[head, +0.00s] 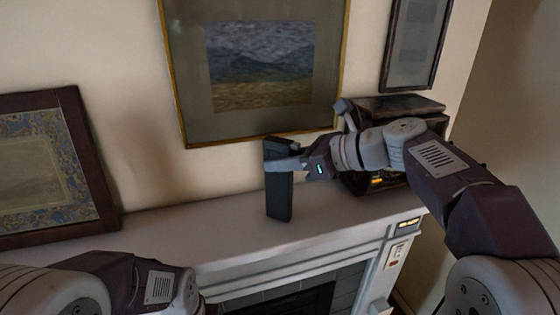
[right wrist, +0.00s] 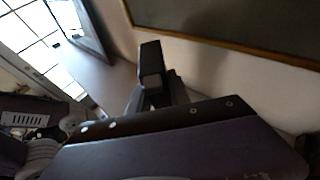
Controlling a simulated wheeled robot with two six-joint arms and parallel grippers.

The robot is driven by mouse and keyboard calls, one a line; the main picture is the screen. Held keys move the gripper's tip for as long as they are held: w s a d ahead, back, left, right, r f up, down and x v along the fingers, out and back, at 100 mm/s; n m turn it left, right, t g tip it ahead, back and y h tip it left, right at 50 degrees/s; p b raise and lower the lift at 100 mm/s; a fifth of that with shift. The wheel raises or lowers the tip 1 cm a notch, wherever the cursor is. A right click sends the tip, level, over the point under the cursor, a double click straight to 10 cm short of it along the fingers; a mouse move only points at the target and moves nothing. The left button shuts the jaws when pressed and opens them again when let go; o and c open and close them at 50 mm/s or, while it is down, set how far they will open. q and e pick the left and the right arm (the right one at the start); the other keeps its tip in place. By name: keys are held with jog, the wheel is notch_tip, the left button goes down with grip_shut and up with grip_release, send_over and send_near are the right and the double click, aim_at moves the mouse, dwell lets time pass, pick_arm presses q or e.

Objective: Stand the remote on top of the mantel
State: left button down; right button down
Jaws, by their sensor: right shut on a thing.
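The black remote (head: 279,196) is upright in the head view, at the white mantel (head: 170,238). Its lower end is at the mantel's top surface; I cannot tell for sure whether it touches. My right gripper (head: 280,164) is shut on the upper part of the remote, coming from the right. In the right wrist view the dark remote (right wrist: 151,65) shows beyond the wrist, partly hidden by it. My left arm shows at the lower left of the head view, but its gripper fingers are not visible.
A large gold-framed picture (head: 258,110) hangs behind the remote. A dark-framed picture (head: 50,165) is at the left, and another frame (head: 416,45) hangs at upper right. A dark box-like object (head: 400,104) stands on the mantel's right end.

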jog(key=shift+f, duration=0.1)
jog(key=c, duration=1.2)
grip_release()
jog(key=shift+d, duration=0.1)
jog(key=b+v, duration=0.1)
jog(key=v, duration=1.1)
